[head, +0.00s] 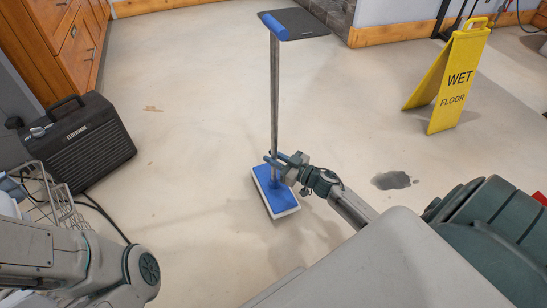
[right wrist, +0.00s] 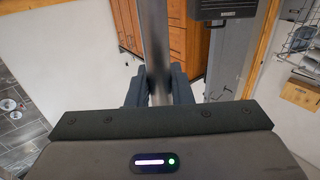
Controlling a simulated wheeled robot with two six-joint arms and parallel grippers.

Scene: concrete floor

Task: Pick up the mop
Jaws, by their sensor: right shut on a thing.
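The mop has a thin grey pole (head: 274,95), a blue grip (head: 274,27) at its top and a flat blue head (head: 270,186) with a white underside. It is upright near the middle of the head view, its head at or very near the floor; I cannot tell whether they touch. My right gripper (head: 274,161) is shut on the pole low down, just above the mop head. In the right wrist view the pole (right wrist: 154,40) runs up between the two dark fingers (right wrist: 160,85). My left arm shows at the lower left, but its gripper is out of view.
A yellow wet floor sign (head: 450,78) stands at the right. A dark puddle (head: 392,180) lies right of the mop. A black speaker-like box (head: 75,142) and a wire rack (head: 50,195) are at the left, near wooden cabinets (head: 75,45). Floor around the mop is mostly clear.

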